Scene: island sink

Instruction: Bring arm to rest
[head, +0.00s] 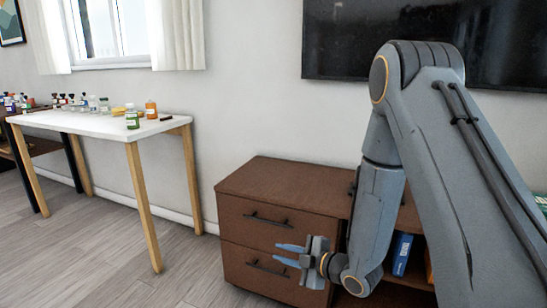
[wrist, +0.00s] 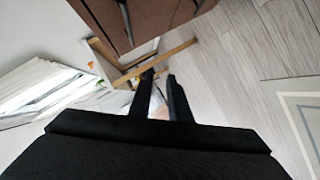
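My gripper (head: 282,254) is in the head view, at the lower end of my grey arm. It points left, in front of the drawer fronts of a brown cabinet (head: 285,187). Its two blue-grey fingers are apart with a gap between them, and nothing shows held. In the wrist view my gripper (wrist: 160,78) shows as two dark fingers, also apart, with a pale background between them. My arm is bent, with its elbow high in front of the dark screen and its forearm hanging down. I cannot tell whether the gripper touches the cabinet.
Binders (head: 402,254) stand in the cabinet's open shelf. A dark screen (head: 335,40) hangs above. Floor (head: 100,262) at left is clear.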

